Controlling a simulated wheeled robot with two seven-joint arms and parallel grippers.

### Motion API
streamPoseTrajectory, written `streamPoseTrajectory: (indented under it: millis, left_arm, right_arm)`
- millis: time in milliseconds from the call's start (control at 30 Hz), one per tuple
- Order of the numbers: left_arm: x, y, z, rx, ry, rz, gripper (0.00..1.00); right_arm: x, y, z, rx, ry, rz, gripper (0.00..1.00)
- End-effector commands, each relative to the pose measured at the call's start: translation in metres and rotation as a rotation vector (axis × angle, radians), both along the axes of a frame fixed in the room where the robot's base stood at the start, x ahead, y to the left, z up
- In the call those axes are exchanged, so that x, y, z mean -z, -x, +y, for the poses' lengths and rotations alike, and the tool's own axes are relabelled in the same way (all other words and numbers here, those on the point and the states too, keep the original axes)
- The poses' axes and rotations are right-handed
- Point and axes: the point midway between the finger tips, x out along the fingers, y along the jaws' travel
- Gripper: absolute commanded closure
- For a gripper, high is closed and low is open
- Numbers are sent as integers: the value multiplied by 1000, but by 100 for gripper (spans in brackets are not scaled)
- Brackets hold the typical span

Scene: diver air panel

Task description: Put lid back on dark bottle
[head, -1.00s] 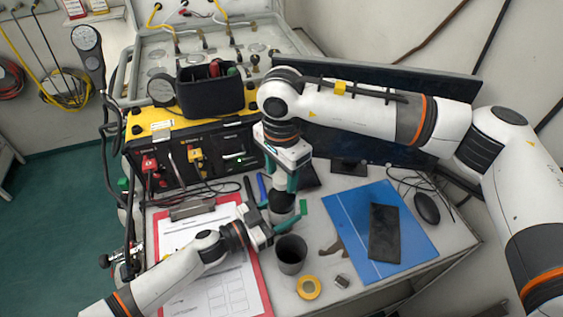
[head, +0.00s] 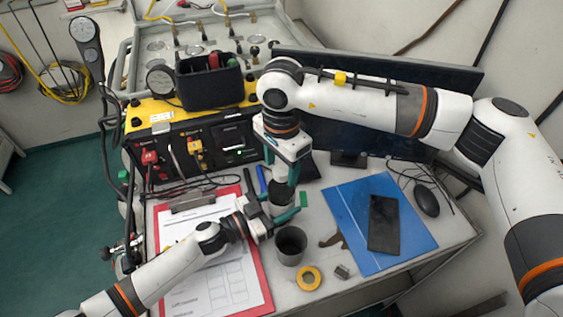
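The dark bottle (head: 281,209) stands upright on the desk, with a pale band around it. It is partly hidden by both grippers. My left gripper (head: 276,217) reaches in from the left at bottle height, its teal fingers closed around the bottle's side. My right gripper (head: 282,182) points straight down over the bottle's top. Its teal fingers are on either side of a small dark piece, which looks like the lid (head: 281,190). The lid is in line with the bottle. Whether it touches the rim is hidden by the fingers.
A dark grey cup (head: 291,244) stands close in front of the bottle. A yellow tape roll (head: 309,278) and small metal block (head: 342,272) lie nearby. A red clipboard (head: 262,285) is left, a blue folder (head: 415,243) right. The air panel (head: 222,138) and monitor (head: 440,92) stand behind.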

Motion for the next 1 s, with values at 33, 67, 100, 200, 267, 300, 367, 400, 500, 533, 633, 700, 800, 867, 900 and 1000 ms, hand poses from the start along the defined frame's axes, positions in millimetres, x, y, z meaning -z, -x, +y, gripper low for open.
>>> streamPoseTrajectory:
  millis: [33, 67, 100, 200, 267, 300, 367, 400, 500, 533, 633, 700, 800, 867, 900, 1000]
  left_arm:
    - [-1, 0, 0, 0, 1, -1, 100]
    - [-1, 0, 0, 0, 1, -1, 100]
    - [-1, 0, 0, 0, 1, -1, 100]
    - [-1, 0, 0, 0, 1, -1, 100]
    - [-1, 0, 0, 0, 1, -1, 100]
    - [-1, 0, 0, 0, 1, -1, 100]
    - [-1, 0, 0, 0, 1, -1, 100]
    - [-1, 0, 0, 0, 1, -1, 100]
    - [0, 0, 0, 0, 1, -1, 100]
    - [0, 0, 0, 0, 1, -1, 100]
    - [0, 0, 0, 0, 1, -1, 100]
    - [0, 0, 0, 0, 1, -1, 100]
    - [0, 0, 0, 0, 1, -1, 100]
    - [0, 0, 0, 0, 1, -1, 100]
    - [0, 0, 0, 0, 1, -1, 100]
    - [0, 0, 0, 0, 1, -1, 100]
  right_arm:
    - [0, 0, 0, 0, 0, 0, 43]
    - [0, 0, 0, 0, 0, 0, 43]
    - [0, 0, 0, 0, 0, 0, 43]
    - [-1, 0, 0, 0, 0, 0, 43]
    - [-5, 0, 0, 0, -1, -1, 43]
    - [-9, 0, 0, 0, 0, -1, 43]
    - [-17, -1, 0, 0, 0, -3, 43]
    - [-24, -1, 0, 0, 0, -4, 43]
    - [-45, -1, 0, 0, -1, -4, 43]
    - [-52, -1, 1, 0, -1, -4, 43]
    - [-74, -1, 1, -1, 0, -4, 43]
    - [-88, -1, 1, -1, 0, -4, 43]
    - [-103, -1, 0, 0, 1, -2, 43]
    - [-110, -1, 0, 0, -1, -1, 43]
    - [-113, -1, 0, 0, -1, -1, 43]
    - [-119, 0, 0, 0, 0, 0, 43]
